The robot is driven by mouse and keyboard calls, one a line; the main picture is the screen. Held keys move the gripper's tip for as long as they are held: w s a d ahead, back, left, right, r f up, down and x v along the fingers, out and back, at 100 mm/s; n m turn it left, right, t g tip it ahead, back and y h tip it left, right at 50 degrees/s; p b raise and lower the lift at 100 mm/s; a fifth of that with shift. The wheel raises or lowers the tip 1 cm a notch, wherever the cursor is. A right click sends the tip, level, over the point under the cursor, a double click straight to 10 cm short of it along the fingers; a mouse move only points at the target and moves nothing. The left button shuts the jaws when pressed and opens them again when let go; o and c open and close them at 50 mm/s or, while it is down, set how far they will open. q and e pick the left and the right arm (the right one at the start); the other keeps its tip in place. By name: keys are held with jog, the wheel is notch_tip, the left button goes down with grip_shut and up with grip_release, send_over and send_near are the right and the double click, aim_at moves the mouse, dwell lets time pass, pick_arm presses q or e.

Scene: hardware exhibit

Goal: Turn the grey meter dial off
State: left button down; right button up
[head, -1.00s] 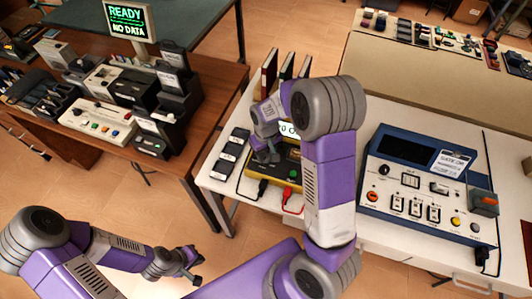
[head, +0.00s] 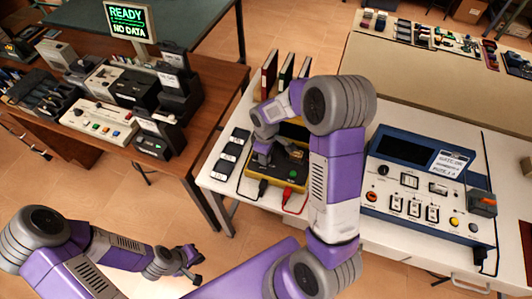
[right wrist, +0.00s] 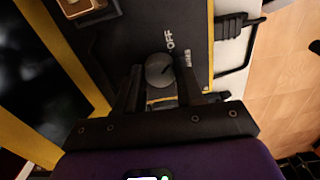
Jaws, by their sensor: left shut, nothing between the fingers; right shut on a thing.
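The yellow-and-black meter (head: 285,182) lies on the white table in the head view, partly hidden by my right arm. Its grey dial (right wrist: 160,70) shows in the right wrist view, beside a white OFF label; I cannot tell its exact pointing. My right gripper (right wrist: 158,90) is shut on the dial, one finger on each side. In the head view the right gripper (head: 262,160) is over the meter. The meter's screen (right wrist: 45,75) looks dark. My left gripper (head: 192,262) is shut and empty, above the floor at lower left.
Red and black leads (head: 289,196) plug into the meter's front. Black blocks (head: 229,152) stand left of it and books (head: 270,75) behind. A blue-and-white instrument (head: 420,185) stands to the right. A brown table with devices (head: 100,122) is at left, across a floor gap.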

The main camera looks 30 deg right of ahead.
jog(key=shift+n, duration=0.3)
dwell(0.4)
jog(key=o, duration=1)
jog(key=shift+o, duration=0.2)
jog(key=shift+r+p, duration=0.8)
jog(key=shift+r, duration=2.95)
